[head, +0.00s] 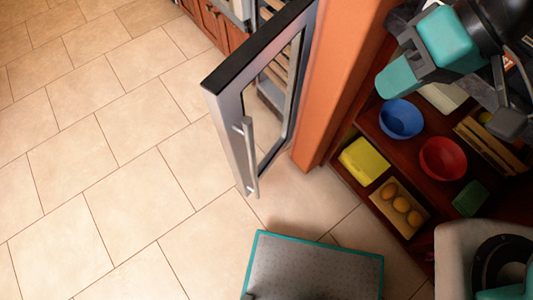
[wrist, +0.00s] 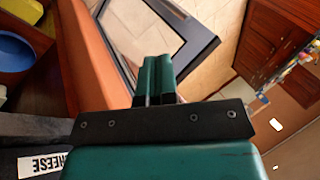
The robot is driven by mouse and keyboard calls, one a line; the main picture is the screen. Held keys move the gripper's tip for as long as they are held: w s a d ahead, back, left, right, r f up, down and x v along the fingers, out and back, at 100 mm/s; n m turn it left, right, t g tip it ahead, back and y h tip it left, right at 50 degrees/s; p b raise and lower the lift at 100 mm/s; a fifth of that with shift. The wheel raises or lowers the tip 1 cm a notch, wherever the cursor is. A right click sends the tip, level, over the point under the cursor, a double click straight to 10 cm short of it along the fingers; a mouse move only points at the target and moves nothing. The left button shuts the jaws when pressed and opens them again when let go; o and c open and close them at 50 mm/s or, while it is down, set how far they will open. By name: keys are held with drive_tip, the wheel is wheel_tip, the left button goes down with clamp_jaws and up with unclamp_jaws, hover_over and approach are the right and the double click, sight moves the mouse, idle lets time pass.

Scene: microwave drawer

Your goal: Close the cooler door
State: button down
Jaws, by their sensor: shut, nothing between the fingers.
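The cooler door (head: 228,120) stands open in the head view, swung out from the orange side panel over the tiled floor. It has a grey metal frame, a dark top edge, a glass pane and a long upright handle (head: 250,157) on its outer face. It also shows in the wrist view (wrist: 206,40), beyond my fingers. My gripper (head: 386,88) is at the upper right of the head view, to the right of the orange panel and apart from the door. Its teal fingers are together and empty in the wrist view (wrist: 157,70).
An orange panel (head: 345,80) stands between the door and my gripper. Shelves at right hold a blue bowl (head: 401,119), a red bowl (head: 443,159), a yellow box (head: 364,160) and eggs in a tray (head: 400,205). Tiled floor (head: 100,150) left of the door is clear.

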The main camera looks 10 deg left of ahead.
drive_tip(key=w+a+f+m+y+b, duration=0.1)
drive_tip(key=a+f+b, duration=0.15)
drive_tip(key=f, duration=0.75)
drive_tip(key=w+a+f+m+y+b, duration=0.15)
drive_tip(key=f+b, duration=0.25)
drive_tip(key=f, duration=0.5)
drive_tip(key=w+a+f+m+y+b, duration=0.15)
drive_tip(key=f+b, duration=0.25)
drive_tip(key=f, duration=0.6)
drive_tip(key=s+a+r+b+x, duration=0.1)
drive_tip(key=r+x, duration=0.1)
drive_tip(key=x, duration=1.1)
drive_tip(key=shift+a+f+g+h, duration=0.15)
drive_tip(key=shift+a+g+h, duration=0.15)
drive_tip(key=shift+a, duration=0.3)
drive_tip(key=shift+a+m, duration=0.1)
drive_tip(key=shift+m, duration=0.2)
